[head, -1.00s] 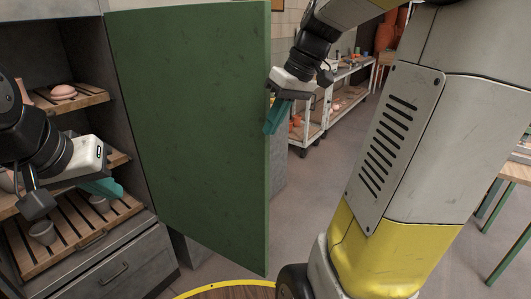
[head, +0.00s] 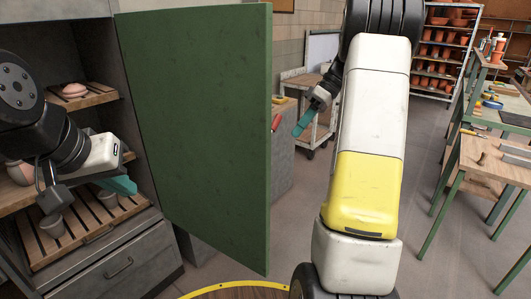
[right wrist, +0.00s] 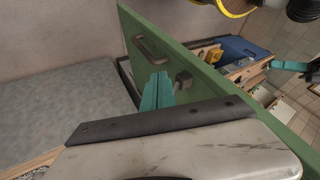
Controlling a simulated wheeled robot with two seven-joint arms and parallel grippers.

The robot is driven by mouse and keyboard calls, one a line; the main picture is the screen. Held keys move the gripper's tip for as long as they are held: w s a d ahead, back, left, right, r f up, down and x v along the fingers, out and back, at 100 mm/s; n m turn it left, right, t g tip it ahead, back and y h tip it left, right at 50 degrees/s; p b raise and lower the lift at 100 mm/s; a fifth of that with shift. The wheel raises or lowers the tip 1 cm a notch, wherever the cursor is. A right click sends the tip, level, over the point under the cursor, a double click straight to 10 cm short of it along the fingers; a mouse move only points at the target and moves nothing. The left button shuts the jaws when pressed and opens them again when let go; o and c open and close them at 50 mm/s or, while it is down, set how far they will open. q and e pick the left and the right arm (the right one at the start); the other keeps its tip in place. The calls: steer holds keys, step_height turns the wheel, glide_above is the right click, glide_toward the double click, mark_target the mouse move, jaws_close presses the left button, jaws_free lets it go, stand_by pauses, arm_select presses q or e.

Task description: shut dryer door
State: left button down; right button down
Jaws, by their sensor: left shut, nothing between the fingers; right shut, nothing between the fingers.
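The green dryer door (head: 195,130) stands wide open at the right side of the grey dryer cabinet (head: 95,65). In the right wrist view the door (right wrist: 215,95) runs diagonally, with a dark bar handle (right wrist: 152,50) on its near face. My right gripper (head: 302,124) is shut and empty, to the right of the door's free edge, with a gap between in the head view. Its teal fingers (right wrist: 157,92) overlap the door in the right wrist view; contact cannot be told. My left gripper (head: 122,185) is shut and empty before the dryer's lower shelves.
Slatted shelves (head: 85,98) hold clay pieces, among them a pink one (head: 74,89) and grey pots (head: 52,224). A drawer (head: 120,268) is below. A round wooden surface with yellow rim (head: 235,286) is in front. A workbench (head: 495,160) stands right; floor between is clear.

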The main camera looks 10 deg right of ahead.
steer(key=s+a+f, duration=0.3)
steer(key=a+f, duration=0.3)
steer(key=a, duration=0.2)
steer(key=shift+s+f, duration=0.15)
steer(key=shift+f, duration=0.05)
